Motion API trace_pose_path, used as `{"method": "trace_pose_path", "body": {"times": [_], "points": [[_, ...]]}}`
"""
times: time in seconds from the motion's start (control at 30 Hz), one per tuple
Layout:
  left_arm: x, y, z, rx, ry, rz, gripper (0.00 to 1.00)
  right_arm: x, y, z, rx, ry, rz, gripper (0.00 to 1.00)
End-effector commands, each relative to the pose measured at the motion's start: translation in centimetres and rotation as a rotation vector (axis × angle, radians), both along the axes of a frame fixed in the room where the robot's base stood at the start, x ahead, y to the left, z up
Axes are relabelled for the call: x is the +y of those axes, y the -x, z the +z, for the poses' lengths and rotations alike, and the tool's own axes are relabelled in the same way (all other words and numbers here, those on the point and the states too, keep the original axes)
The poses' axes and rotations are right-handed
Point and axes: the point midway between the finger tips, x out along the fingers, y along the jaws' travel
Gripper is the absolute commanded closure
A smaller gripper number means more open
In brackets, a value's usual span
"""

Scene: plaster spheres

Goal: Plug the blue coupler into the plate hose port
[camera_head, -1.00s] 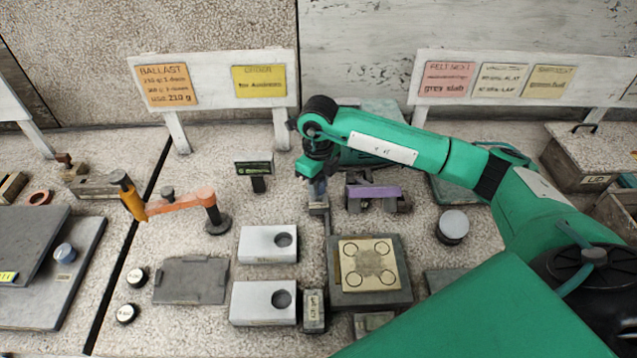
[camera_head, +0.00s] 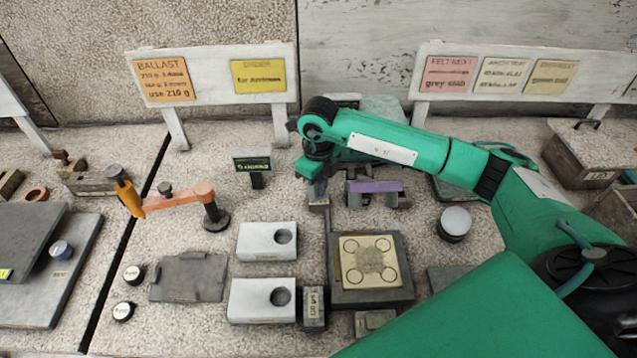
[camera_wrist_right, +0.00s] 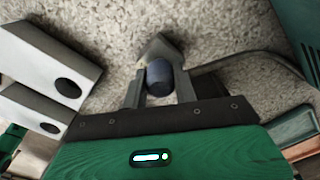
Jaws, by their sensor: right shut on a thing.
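The blue coupler (camera_wrist_right: 159,78) is a short dark-blue cylinder between the two fingers of my right gripper (camera_wrist_right: 159,92), which is shut on it. In the head view my right gripper (camera_head: 317,178) points down behind the square plate, and the coupler is mostly hidden there. A small grey block (camera_head: 319,204) lies just below the gripper; its pointed end (camera_wrist_right: 160,47) shows beyond the coupler in the wrist view. I cannot tell whether they touch. The cream plate (camera_head: 368,262) with several rings sits on a dark base (camera_head: 370,298). I cannot make out its hose port for certain. My left gripper is out of view.
A thin grey tube (camera_wrist_right: 235,59) curves away right of the fingers. A purple-topped bracket (camera_head: 375,187) stands right of the gripper. Two pale blocks with round holes (camera_head: 267,241) (camera_head: 262,301) stand left of the plate. An orange arm on a post (camera_head: 180,200) stands farther left.

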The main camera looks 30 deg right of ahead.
Motion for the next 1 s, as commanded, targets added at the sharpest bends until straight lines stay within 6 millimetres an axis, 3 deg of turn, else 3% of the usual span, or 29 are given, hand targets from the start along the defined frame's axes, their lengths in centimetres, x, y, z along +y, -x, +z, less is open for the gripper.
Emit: {"method": "trace_pose_path", "body": {"times": [0.53, 0.57, 0.67, 1.0], "points": [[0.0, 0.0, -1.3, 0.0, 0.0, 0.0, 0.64, 0.0, 0.0, -1.4, -0.001, 0.0, 0.0, 0.96], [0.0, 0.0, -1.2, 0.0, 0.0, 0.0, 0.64, 0.0, 0.0, -1.3, -0.001, 0.0, 0.0, 0.66], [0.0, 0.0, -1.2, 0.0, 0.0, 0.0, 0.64, 0.0, 0.0, -1.3, -0.001, 0.0, 0.0, 0.46], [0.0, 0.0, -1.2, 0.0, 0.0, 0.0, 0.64, 0.0, 0.0, -1.3, 0.0, 0.0, 0.0, 0.46]]}}
